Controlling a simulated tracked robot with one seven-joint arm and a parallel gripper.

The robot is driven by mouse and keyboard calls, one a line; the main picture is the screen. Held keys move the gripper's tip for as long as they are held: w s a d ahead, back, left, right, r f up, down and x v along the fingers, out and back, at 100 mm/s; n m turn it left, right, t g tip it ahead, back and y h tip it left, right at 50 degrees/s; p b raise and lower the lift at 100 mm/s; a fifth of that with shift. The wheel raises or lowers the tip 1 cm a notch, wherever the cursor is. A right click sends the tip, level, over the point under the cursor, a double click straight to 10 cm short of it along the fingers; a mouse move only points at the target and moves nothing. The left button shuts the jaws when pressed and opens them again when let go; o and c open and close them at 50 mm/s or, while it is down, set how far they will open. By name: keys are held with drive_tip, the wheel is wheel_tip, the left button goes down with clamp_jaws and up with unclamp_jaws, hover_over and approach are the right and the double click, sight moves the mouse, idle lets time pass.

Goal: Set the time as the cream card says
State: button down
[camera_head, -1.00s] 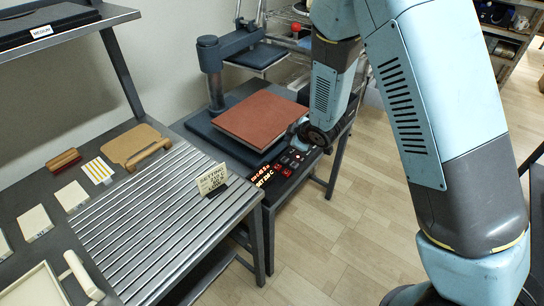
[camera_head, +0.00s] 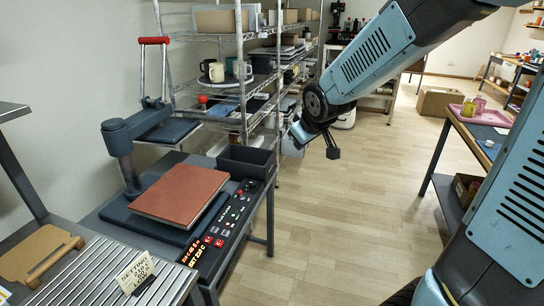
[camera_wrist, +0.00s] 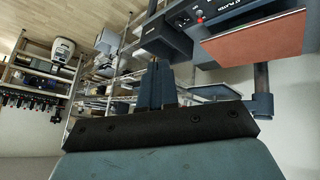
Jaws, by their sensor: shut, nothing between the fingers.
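The cream card (camera_head: 135,271) stands tilted on the ribbed table at the lower left. Its top line seems to read "SETTING"; the lines below are too small to read surely. The press (camera_head: 118,150) stands behind, with a red-brown pad (camera_head: 180,194). Its black control panel (camera_head: 215,238) runs along the pad's right side. It bears lit orange digits, red buttons and a green button; the time digits are not clear. The wrist view shows the pad (camera_wrist: 255,42) and part of the panel (camera_wrist: 215,12). My gripper (camera_wrist: 158,70) is shut and empty, in the air away from the panel.
A dark open bin (camera_head: 245,162) sits beyond the panel. A wire shelf (camera_head: 243,90) with mugs stands behind the press. A side table (camera_head: 485,150) with a pink tray stands at the right. The floor between is clear.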

drive_tip(key=s+d+r+m, duration=0.2)
drive_tip(key=s+d+r, duration=0.1)
drive_tip(key=s, duration=0.4)
drive_tip(key=s+d+r+m+g+h, duration=0.1)
drive_tip(key=s+d+r+m, duration=0.1)
drive_tip(key=s, duration=0.6)
drive_tip(key=s+d+r+m, duration=0.3)
drive_tip(key=s+d+r, duration=0.1)
drive_tip(key=s, duration=0.3)
drive_tip(key=shift+s+d+r+g+h, duration=0.3)
drive_tip(key=shift+s+d+g, duration=0.1)
drive_tip(key=shift+d, duration=0.45)
drive_tip(key=shift+w+d, duration=0.1)
